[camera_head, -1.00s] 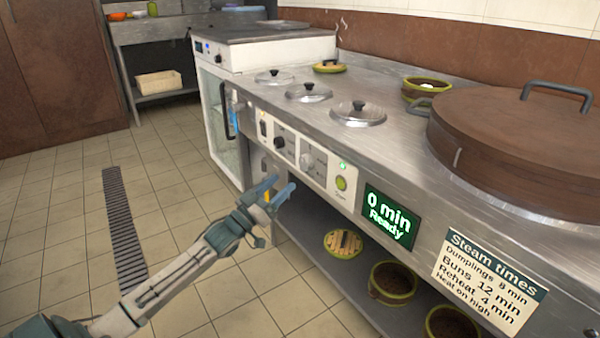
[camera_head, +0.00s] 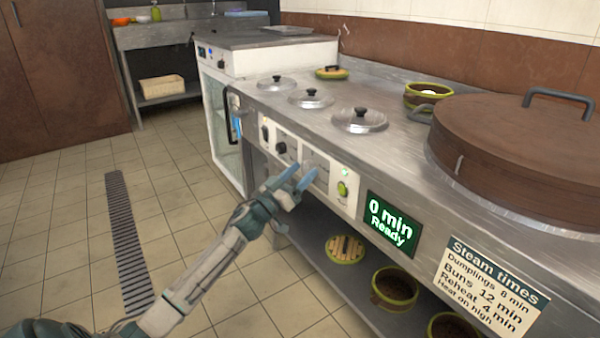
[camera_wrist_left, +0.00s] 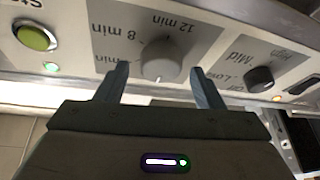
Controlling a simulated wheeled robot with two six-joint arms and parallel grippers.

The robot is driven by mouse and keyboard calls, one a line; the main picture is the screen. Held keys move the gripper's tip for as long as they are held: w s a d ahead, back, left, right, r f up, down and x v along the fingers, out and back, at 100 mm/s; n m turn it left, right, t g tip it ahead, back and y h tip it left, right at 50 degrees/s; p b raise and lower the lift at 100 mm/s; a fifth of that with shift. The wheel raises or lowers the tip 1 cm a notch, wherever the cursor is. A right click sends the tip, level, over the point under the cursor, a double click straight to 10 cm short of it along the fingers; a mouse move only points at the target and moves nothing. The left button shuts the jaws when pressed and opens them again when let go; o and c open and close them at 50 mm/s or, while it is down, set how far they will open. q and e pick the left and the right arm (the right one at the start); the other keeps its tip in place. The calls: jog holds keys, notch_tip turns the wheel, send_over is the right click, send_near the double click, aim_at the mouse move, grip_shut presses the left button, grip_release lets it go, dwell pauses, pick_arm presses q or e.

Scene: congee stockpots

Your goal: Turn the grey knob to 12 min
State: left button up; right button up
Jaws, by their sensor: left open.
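The grey knob (camera_wrist_left: 165,58) is on the control panel in the left wrist view, which shows the panel upside down. Its light pointer mark faces the bottom of that view, away from the "12 min" label (camera_wrist_left: 172,23). My left gripper (camera_head: 303,174) is open at the panel in the head view and largely covers the knob there. In the wrist view its fingers stand on either side of the knob, with gaps showing. The display (camera_head: 390,220) reads "0 min Ready". My right gripper is not in view.
A black knob (camera_wrist_left: 260,78) with a heat scale and a green button (camera_head: 343,189) flank the grey knob. The steam times sign (camera_head: 490,286) lists buns at 12 min. Lidded pots and a large brown steamer (camera_head: 520,150) stand on the counter. The floor at left is clear.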

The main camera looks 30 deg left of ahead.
pick_arm(q)
jog(key=c, duration=1)
